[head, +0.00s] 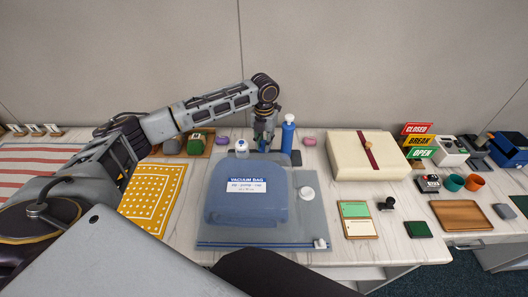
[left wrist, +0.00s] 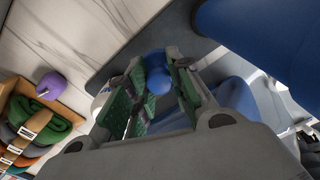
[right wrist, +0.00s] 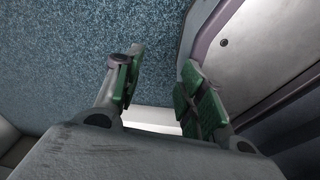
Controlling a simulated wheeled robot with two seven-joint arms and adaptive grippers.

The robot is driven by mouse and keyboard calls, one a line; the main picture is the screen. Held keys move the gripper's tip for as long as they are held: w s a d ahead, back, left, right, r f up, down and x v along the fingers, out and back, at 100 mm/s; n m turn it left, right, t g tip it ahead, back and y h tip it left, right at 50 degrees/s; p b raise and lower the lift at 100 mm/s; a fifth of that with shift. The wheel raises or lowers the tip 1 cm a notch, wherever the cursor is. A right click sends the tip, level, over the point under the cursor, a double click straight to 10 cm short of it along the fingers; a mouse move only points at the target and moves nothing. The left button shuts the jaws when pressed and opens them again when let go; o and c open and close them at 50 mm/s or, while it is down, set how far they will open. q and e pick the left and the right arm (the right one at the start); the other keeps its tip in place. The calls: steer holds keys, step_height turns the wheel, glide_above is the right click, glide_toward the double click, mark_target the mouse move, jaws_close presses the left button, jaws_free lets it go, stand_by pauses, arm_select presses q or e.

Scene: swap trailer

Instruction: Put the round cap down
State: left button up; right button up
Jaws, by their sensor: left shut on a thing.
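My left gripper (head: 264,143) is over the back edge of the blue vacuum bag (head: 247,206). In the left wrist view its green-padded fingers (left wrist: 158,90) are shut on a small blue rounded piece, which I take to be the round cap (left wrist: 157,78). The fingers hide part of it, and its height above the surface is unclear. A white round disc (head: 307,193) lies at the right of the bag. My right gripper (right wrist: 158,90) shows only in the right wrist view, open and empty, above blue carpet.
A blue bottle (head: 288,136) with a white top stands just right of my left gripper. A small white-topped item (head: 242,147) is close on its left. A cream box (head: 368,156) lies farther right. A yellow dotted cloth (head: 153,194) lies to the left.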

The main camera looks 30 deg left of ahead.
arm_select(q)
steer(key=shift+f, duration=2.5)
arm_select(e)
steer(key=shift+s, duration=1)
steer(key=shift+w+a, duration=0.15)
